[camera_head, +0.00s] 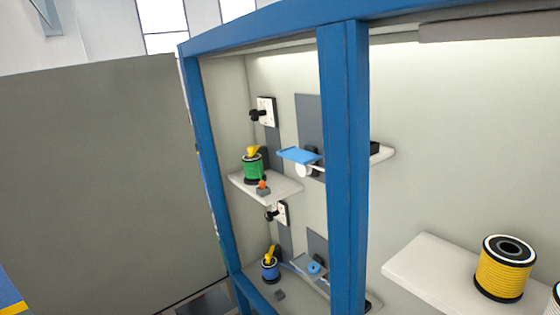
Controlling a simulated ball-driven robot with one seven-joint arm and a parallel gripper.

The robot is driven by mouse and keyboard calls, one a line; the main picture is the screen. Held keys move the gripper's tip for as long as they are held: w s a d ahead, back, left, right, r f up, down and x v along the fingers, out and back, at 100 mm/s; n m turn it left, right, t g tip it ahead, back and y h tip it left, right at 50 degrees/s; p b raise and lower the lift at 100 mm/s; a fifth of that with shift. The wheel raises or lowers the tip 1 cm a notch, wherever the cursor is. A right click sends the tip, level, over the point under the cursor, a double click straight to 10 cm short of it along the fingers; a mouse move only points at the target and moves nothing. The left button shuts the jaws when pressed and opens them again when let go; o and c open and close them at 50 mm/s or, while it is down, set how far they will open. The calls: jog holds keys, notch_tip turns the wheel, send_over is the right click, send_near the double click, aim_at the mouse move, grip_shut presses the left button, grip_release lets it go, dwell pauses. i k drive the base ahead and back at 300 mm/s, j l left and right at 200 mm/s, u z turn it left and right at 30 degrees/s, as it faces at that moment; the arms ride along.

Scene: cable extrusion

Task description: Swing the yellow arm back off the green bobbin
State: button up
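The green bobbin (253,168) stands upright on a small white shelf (285,187) inside the blue-framed cabinet, left of the blue upright. The yellow arm (252,151) lies over the top of the green bobbin. Whether it touches the bobbin is too small to tell. My gripper is not in view.
A blue post (343,170) divides the cabinet front. Below is a blue bobbin (270,270) with its own yellow arm (270,253). A yellow spool (505,268) stands on a white shelf (430,262) at right. A grey panel (100,190) fills the left.

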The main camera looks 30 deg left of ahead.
aim_at(251, 149)
jog(key=i+j, duration=0.15)
jog(key=j, duration=0.25)
jog(key=i+j, duration=0.1)
jog(key=j, duration=0.3)
jog(key=i+j+u, duration=0.1)
jog(key=j, duration=0.3)
jog(key=i+j, duration=0.2)
jog(key=j, duration=0.2)
jog(key=i+j, duration=0.1)
jog(key=j, duration=0.3)
jog(key=i+j+u, duration=0.1)
jog(key=j, duration=0.3)
jog(key=i+j, duration=0.2)
jog(key=j, duration=0.15)
jog(key=i+j, duration=0.2)
jog(key=j, duration=0.2)
jog(key=k+u, duration=0.05)
